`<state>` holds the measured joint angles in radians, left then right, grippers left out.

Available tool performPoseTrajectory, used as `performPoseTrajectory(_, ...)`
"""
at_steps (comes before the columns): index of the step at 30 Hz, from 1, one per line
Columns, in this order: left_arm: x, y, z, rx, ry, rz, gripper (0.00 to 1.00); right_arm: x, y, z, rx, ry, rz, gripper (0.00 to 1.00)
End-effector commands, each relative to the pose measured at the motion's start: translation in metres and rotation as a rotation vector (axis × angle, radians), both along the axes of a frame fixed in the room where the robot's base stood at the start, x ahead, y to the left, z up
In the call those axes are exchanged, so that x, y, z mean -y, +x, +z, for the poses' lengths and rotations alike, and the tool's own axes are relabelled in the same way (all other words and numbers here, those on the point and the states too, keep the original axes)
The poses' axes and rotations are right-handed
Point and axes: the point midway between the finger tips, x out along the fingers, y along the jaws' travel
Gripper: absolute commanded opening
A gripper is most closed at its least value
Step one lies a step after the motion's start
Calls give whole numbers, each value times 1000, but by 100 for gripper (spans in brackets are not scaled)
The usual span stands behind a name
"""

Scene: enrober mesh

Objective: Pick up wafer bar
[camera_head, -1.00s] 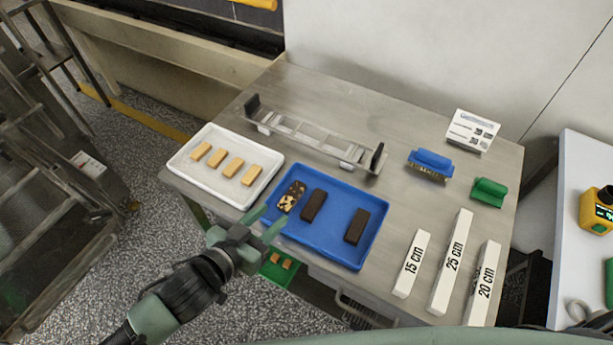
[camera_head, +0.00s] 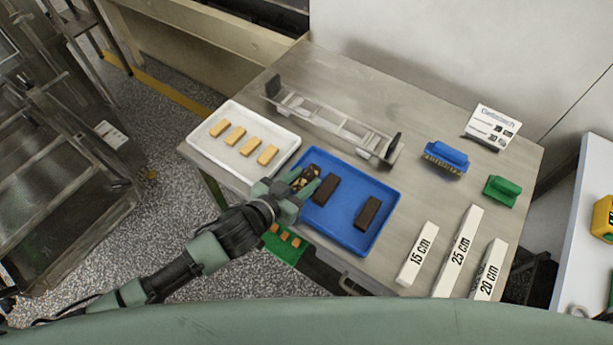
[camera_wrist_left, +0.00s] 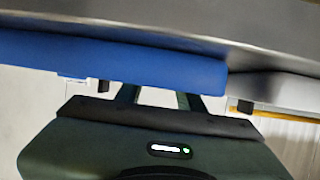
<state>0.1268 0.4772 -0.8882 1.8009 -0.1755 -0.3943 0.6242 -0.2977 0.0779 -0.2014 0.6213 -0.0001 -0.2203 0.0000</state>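Several plain tan bars (camera_head: 250,146) lie in a row in the white tray (camera_head: 285,157) at the left of the table. A dark bar with pale speckles (camera_head: 303,179) lies at the left end of the blue tray (camera_head: 345,236), beside two plain dark bars (camera_head: 326,189). Which one counts as the wafer bar I cannot tell. My left gripper (camera_head: 298,184) is at the speckled bar, over the tray's left edge, with its fingers apart and partly covering the bar. In the left wrist view the blue tray's rim (camera_wrist_left: 120,62) hides the fingertips. My right gripper is not in view.
A metal rack (camera_head: 335,125) stands behind the trays. A blue brush (camera_head: 446,156), a green block (camera_head: 502,191), a card (camera_head: 491,127) and white length bars (camera_head: 459,250) are at the right. A green tray with small pieces (camera_head: 284,247) sits below the table edge.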

Motion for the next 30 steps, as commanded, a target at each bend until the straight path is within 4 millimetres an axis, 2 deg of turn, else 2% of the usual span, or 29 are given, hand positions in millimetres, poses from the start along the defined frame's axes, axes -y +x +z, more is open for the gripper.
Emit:
performPoseTrajectory(2,0,0,0,0,0,0,38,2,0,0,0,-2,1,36)
performPoseTrajectory(5,0,0,0,0,0,0,16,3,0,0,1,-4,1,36)
performPoseTrajectory(6,0,0,0,0,0,0,5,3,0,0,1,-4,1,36)
performPoseTrajectory(16,0,0,1,-1,-1,0,4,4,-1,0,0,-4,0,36)
performPoseTrajectory(20,0,0,8,2,-1,1,4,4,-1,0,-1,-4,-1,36)
performPoseTrajectory(25,0,0,33,4,-1,-2,4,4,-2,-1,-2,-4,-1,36)
performPoseTrajectory(30,0,1,82,9,-3,-1,4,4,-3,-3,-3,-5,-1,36)
